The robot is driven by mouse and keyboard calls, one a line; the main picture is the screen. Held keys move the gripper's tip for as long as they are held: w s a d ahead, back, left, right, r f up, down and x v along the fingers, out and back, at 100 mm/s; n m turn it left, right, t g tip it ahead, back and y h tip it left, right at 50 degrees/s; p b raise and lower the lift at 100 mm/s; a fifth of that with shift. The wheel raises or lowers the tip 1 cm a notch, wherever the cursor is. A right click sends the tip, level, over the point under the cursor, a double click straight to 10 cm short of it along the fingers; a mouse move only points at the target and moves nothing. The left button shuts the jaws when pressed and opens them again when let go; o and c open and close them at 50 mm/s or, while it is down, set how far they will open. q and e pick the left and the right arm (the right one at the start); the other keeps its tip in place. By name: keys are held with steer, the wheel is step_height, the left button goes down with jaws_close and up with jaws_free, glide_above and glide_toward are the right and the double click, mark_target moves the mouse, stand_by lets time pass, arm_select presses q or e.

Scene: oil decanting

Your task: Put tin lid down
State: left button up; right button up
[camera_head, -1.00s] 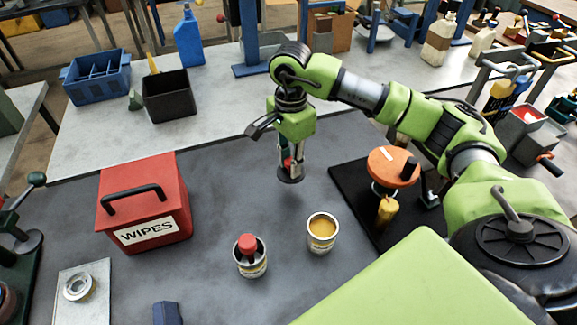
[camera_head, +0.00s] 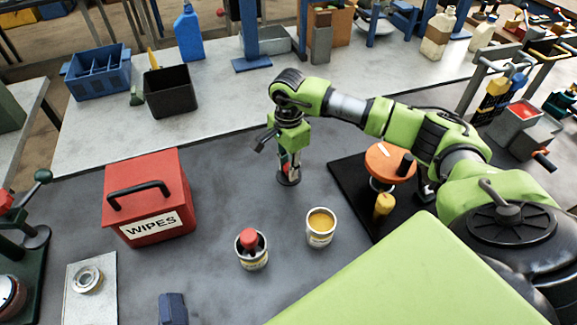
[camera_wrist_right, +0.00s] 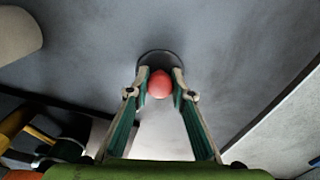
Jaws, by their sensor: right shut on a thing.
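My right gripper (camera_head: 289,168) points straight down over the grey work mat and is shut on the red knob (camera_wrist_right: 160,85) of the tin lid. The lid is a dark round disc (camera_head: 289,180) held flat, at or just above the mat; I cannot tell whether it touches. In the right wrist view the disc (camera_wrist_right: 158,56) shows behind the fingertips. An open tin with yellow contents (camera_head: 320,228) stands in front of the gripper. My left gripper is out of view.
A red wipes box (camera_head: 150,200) stands to the left. A black board (camera_head: 345,172) with an orange-topped device (camera_head: 388,162) lies right of the gripper. A black bin (camera_head: 170,98) and a blue crate (camera_head: 97,72) stand at the back. The mat around the lid is clear.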

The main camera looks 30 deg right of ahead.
steer(key=o, duration=0.9)
steer(key=shift+r+p, duration=0.3)
steer(key=shift+p, duration=0.15)
steer(key=shift+r+b, duration=0.35)
steer(key=shift+b, duration=0.05)
step_height(320, 180, up, 11)
steer(key=b, duration=0.2)
steer(key=shift+b, duration=0.35)
steer(key=shift+s, duration=0.1)
